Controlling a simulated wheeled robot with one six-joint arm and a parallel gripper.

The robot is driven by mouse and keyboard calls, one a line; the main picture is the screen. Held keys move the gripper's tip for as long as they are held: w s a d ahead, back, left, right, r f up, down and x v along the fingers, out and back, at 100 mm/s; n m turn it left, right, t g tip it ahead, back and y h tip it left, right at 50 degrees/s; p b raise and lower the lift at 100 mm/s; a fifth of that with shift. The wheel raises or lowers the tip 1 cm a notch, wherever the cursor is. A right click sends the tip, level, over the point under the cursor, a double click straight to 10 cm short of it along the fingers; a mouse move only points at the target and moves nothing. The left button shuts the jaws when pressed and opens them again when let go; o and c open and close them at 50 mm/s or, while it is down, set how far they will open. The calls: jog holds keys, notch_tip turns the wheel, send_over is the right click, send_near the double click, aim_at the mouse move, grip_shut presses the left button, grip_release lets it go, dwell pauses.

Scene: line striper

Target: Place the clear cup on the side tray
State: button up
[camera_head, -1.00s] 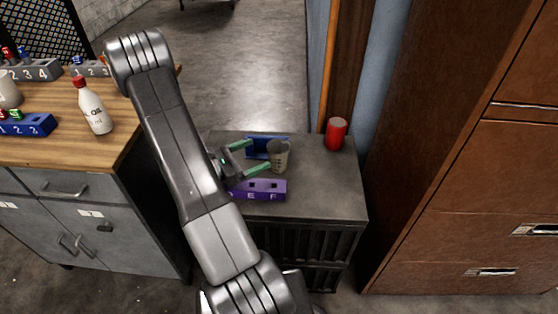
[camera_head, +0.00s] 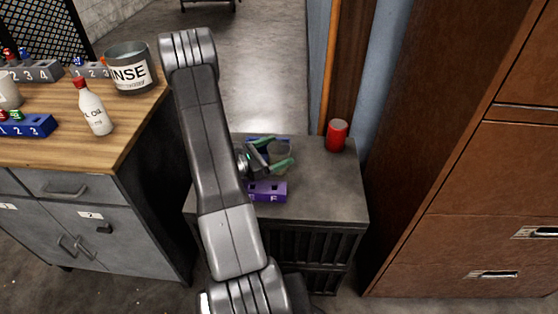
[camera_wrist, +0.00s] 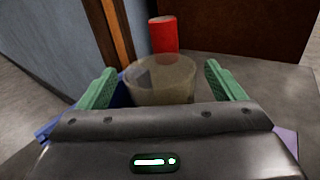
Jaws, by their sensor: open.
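The clear cup (camera_head: 279,153) stands on the low grey cabinet, partly hidden by my gripper in the head view. In the wrist view the cup (camera_wrist: 160,80) is a translucent tumbler between my two green fingers, with a visible gap on each side. My gripper (camera_head: 273,155) is open around the cup; its fingertips (camera_wrist: 162,84) show to left and right of it. A blue tray-like piece (camera_head: 252,139) sits behind the cup, mostly hidden. I cannot tell whether it is the side tray.
A purple lettered block (camera_head: 268,191) lies just in front of the cup. A red can (camera_head: 337,135) stands at the cabinet's back right. A wooden workbench at left holds a white bottle (camera_head: 95,108) and a grey rinse can (camera_head: 130,72). The cabinet top's right front is clear.

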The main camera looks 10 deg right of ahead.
jog(key=c, duration=1.1)
